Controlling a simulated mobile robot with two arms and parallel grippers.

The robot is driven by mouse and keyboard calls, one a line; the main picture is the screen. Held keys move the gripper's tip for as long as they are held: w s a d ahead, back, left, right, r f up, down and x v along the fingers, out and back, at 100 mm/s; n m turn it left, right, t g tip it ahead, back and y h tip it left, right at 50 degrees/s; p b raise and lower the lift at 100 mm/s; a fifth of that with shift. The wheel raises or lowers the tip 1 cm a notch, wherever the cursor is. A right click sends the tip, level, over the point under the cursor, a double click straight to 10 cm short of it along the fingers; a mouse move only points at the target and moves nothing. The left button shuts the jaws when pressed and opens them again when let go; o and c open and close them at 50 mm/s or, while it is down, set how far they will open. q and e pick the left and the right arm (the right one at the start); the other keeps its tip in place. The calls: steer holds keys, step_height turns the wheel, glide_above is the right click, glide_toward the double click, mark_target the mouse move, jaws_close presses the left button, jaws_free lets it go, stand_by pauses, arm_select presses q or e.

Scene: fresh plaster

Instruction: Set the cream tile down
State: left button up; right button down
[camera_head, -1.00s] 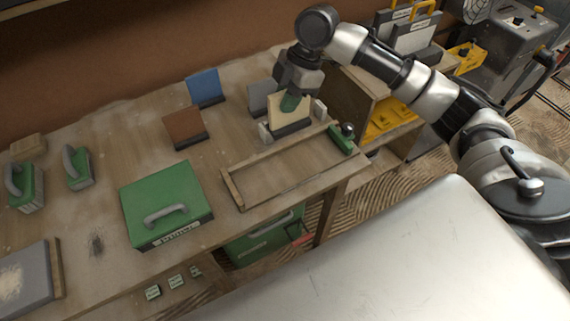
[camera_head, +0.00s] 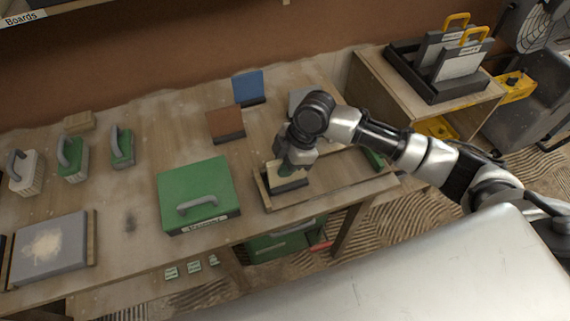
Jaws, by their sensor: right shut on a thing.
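The cream tile (camera_head: 275,173), with a dark strip along its lower edge, stands roughly upright at the left end of a shallow wooden frame (camera_head: 328,189) on the bench. My right gripper (camera_head: 294,167) is above it, shut on its upper part and hiding much of it. I cannot tell whether the tile's lower edge touches the frame's floor. My left gripper is not in view.
A green case (camera_head: 195,187) lies just left of the frame. Brown (camera_head: 225,124), blue (camera_head: 248,86) and grey (camera_head: 300,98) tiles stand behind. A green-handled tool (camera_head: 375,159) is partly hidden by my right arm.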

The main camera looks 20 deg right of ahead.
steer(key=shift+f, duration=0.45)
steer(key=c, duration=1.1)
jaws_free()
steer(key=shift+f, duration=0.1)
steer(key=b+v, duration=0.1)
steer(key=v, duration=1.1)
